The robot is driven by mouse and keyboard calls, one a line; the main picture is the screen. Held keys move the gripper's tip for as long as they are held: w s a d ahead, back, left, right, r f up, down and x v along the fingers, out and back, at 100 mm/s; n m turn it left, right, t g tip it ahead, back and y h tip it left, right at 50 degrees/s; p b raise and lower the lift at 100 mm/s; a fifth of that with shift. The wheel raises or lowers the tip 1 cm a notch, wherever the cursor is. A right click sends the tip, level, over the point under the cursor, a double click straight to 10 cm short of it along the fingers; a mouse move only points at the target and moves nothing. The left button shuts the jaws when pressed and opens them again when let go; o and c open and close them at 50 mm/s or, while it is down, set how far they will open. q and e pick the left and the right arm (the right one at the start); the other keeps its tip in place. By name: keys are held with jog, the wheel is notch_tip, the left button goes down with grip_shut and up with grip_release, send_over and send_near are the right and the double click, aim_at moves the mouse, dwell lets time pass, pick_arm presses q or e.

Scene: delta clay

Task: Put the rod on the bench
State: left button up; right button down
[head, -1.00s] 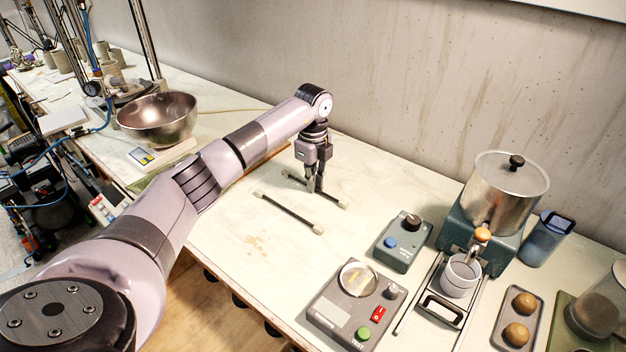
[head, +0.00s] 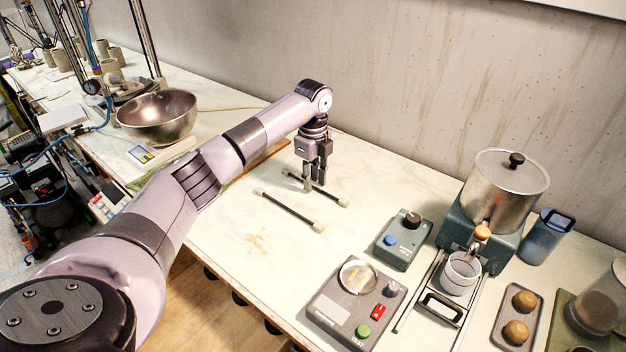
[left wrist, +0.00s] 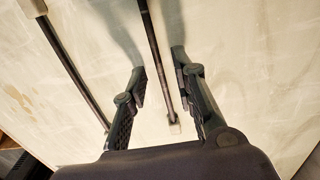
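Two dark rods with pale end caps lie on the pale bench (head: 230,235). The nearer rod (head: 290,212) lies clear of the gripper and also shows at the left of the left wrist view (left wrist: 70,62). The farther rod (head: 334,200) lies under my left gripper (head: 314,186), which hides its middle in the head view. In the left wrist view this rod (left wrist: 155,55) runs between the two spread fingers of the left gripper (left wrist: 160,78), with a gap on each side. My right gripper is not in view.
A control box with a blue button (head: 402,240) and a test box with a round dish (head: 350,305) stand to the right. A metal bowl (head: 160,118) stands at the left. The wall (head: 400,80) rises behind. Bare bench surrounds the rods.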

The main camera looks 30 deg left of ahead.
aim_at(313, 185)
pick_arm(q)
notch_tip(313, 185, up, 12)
jog(key=b, duration=0.2)
jog(key=shift+f, duration=0.2)
dwell(0.3)
